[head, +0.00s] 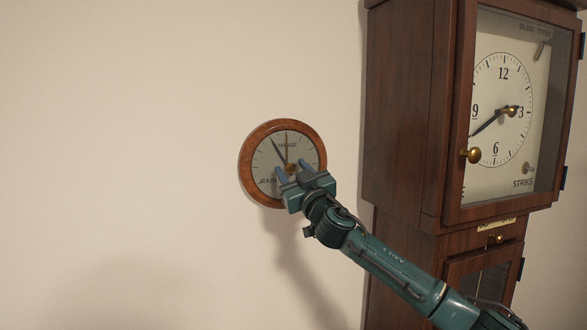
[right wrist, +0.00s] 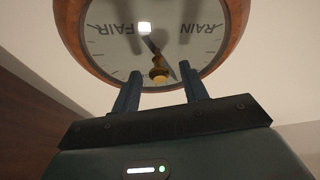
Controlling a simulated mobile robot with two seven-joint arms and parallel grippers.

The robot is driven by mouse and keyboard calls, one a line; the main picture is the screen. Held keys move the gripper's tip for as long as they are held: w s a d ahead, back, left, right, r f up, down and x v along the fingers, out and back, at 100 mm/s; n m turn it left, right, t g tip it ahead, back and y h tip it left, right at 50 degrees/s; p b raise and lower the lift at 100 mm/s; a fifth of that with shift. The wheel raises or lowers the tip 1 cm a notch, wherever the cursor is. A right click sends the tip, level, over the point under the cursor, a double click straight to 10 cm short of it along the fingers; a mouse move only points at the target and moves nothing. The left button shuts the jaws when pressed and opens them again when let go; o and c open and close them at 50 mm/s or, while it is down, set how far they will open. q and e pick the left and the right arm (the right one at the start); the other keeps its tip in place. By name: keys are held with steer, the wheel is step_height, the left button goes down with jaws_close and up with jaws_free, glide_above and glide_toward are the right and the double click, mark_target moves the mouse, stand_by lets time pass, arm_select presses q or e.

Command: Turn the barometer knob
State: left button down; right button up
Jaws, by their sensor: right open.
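The barometer (head: 249,146) is a round dial in a brown wooden ring on the wall, left of the clock. Its face carries lettering and two hands. The small brass knob (head: 291,168) sits at the dial's centre. My right gripper (head: 293,175) is in front of the lower dial with its fingers apart. In the right wrist view the barometer (right wrist: 236,30) fills the top, and the knob (right wrist: 159,74) shows just beyond and between the open fingertips (right wrist: 160,80). I cannot tell whether either finger touches it. My left gripper is not in view.
A tall dark wooden clock (head: 405,110) stands to the right, with a glazed door and a brass door knob (head: 473,155). My right arm passes in front of its lower case. The wall (head: 130,150) left of the barometer is bare.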

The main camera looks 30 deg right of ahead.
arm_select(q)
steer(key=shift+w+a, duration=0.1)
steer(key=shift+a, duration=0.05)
arm_select(e)
jaws_close()
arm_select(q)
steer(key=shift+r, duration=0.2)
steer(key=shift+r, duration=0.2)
arm_select(e)
steer(key=shift+n, duration=0.3)
